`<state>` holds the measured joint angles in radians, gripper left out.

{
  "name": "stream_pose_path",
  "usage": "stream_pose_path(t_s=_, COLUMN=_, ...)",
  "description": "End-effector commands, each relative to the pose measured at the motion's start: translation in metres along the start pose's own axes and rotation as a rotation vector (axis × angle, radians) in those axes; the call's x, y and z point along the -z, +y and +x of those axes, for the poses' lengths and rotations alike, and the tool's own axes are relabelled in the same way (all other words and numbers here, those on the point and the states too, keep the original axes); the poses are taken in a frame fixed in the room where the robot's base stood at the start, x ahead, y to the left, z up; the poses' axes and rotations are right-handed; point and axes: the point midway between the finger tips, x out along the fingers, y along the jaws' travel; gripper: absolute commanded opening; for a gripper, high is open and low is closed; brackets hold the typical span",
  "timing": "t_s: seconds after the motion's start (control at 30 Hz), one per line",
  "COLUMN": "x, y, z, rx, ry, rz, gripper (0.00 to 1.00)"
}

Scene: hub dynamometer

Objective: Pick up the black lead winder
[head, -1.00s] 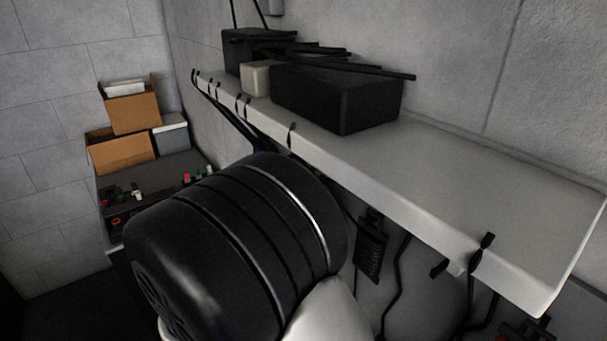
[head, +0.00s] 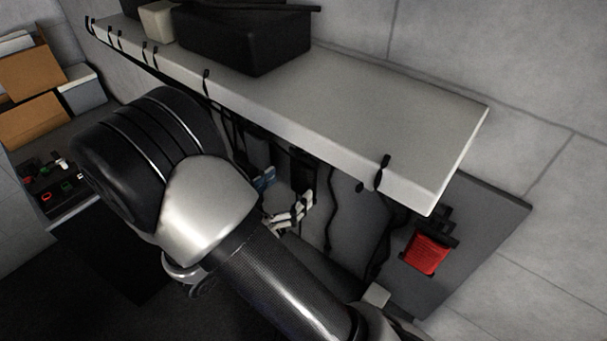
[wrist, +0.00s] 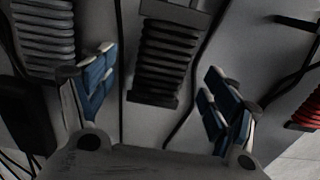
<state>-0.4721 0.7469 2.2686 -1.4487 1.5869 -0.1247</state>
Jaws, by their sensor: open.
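The black lead winder (wrist: 168,58), ribbed and wound with dark lead, hangs on the grey panel in the upper middle of the wrist view. In the head view the black winder (head: 303,170) shows as a dark shape below the shelf, partly hidden. My gripper (wrist: 160,92) is open, with its two blue-padded fingers well apart. The winder lies beyond the fingertips, between them in the picture, and nothing is held. My gripper (head: 280,195) also shows in the head view, under the shelf edge and near the panel.
A grey winder (wrist: 45,38) hangs to the left and a red winder (head: 427,253) to the right. Black leads hang between them. The pale shelf (head: 350,115) juts out above my gripper, with a black box (head: 245,40) on it. A bench with cardboard boxes (head: 32,85) stands at left.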

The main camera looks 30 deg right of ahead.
Motion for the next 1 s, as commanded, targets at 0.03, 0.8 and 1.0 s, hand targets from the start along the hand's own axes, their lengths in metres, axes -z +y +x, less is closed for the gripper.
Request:
stream_pose_path(t_s=0.03, x=0.0, y=-0.001, z=0.004, rx=0.002, ry=0.0, rz=-0.001, gripper=0.8)
stream_pose_path(t_s=0.8, x=-0.006, y=-0.004, z=0.058, rx=0.0, ry=0.001, rz=-0.001, gripper=0.78)
stream_pose_path(t_s=1.0, x=-0.006, y=-0.004, z=0.058, rx=0.001, ry=0.001, rz=0.0, gripper=0.65)
